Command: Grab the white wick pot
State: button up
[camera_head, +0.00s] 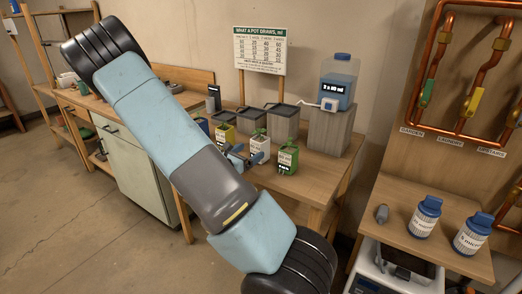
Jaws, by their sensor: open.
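The white wick pot (260,145) stands on the wooden bench, with a label on its front and a green top. It is in a row of small coloured pots, between the yellow pot (226,135) and the green pot (287,160). My gripper (241,157) is open and small in the view, just left of the white pot and in front of the yellow one. The arm hides part of the gripper. I cannot tell whether a finger touches the white pot.
A blue pot (203,124) stands at the row's left end. Grey bins (284,124) stand behind the pots. A water tank (338,83) sits on a grey block (328,130) at the right. Two white bottles (424,220) stand on the nearer right bench (395,215).

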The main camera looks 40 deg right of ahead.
aim_at(260, 145)
jog(key=shift+s+x, duration=0.2)
jog(key=shift+x, duration=3.1)
jog(key=c, duration=1.2)
jog(key=shift+r, duration=0.1)
